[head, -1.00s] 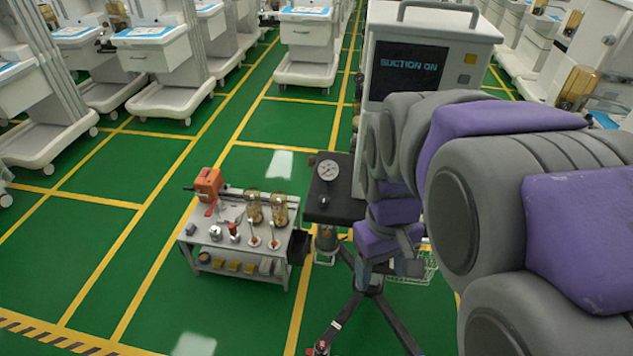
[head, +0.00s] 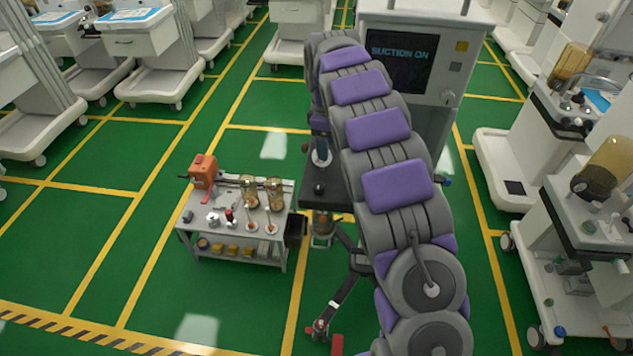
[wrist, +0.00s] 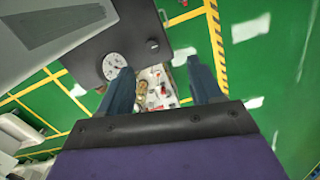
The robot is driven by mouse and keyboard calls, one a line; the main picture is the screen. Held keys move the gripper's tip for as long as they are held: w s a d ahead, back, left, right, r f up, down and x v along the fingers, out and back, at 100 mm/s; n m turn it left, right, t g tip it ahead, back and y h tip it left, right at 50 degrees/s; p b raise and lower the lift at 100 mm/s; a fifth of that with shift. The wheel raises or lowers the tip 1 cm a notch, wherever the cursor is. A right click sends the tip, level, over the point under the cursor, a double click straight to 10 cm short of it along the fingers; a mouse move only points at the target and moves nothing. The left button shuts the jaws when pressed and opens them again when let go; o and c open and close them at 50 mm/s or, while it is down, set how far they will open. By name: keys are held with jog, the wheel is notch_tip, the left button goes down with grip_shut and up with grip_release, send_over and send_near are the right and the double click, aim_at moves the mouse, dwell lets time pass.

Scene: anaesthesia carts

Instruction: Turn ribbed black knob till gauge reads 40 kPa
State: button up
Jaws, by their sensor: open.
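In the wrist view a white round gauge (wrist: 113,66) is set in a dark panel (wrist: 90,58). Its needle reading is too small to tell. A small black knob (wrist: 152,44) sticks out of the panel to the right of the gauge; its ribs cannot be made out. My gripper (wrist: 161,76) is open, with one finger in front of the panel's lower edge near the gauge and the other over the green floor. Nothing is between the fingers; the knob lies beyond them.
The suction machine (head: 398,62), its screen reading "SUCTION ON", stands behind my arm. A small grey trolley (head: 190,228) with an orange tool (head: 203,171) and amber jars (head: 249,190) stands left. Carts line the right side. Green floor is open at the left front.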

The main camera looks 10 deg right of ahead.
aim_at(319, 185)
jog(key=w+f+b, duration=0.1)
jog(key=f, duration=0.5)
jog(key=w+a+f+n+b, duration=0.1)
jog(key=f, duration=0.6)
jog(key=w+f+n+b, duration=0.1)
jog(key=w+f, duration=0.1)
jog(key=f, duration=0.5)
jog(key=shift+w+a+f+y, duration=0.1)
jog(key=shift+a+f+y, duration=0.05)
jog(key=shift+f+y, duration=0.15)
jog(key=shift+r, duration=0.1)
jog(key=c, duration=1.1)
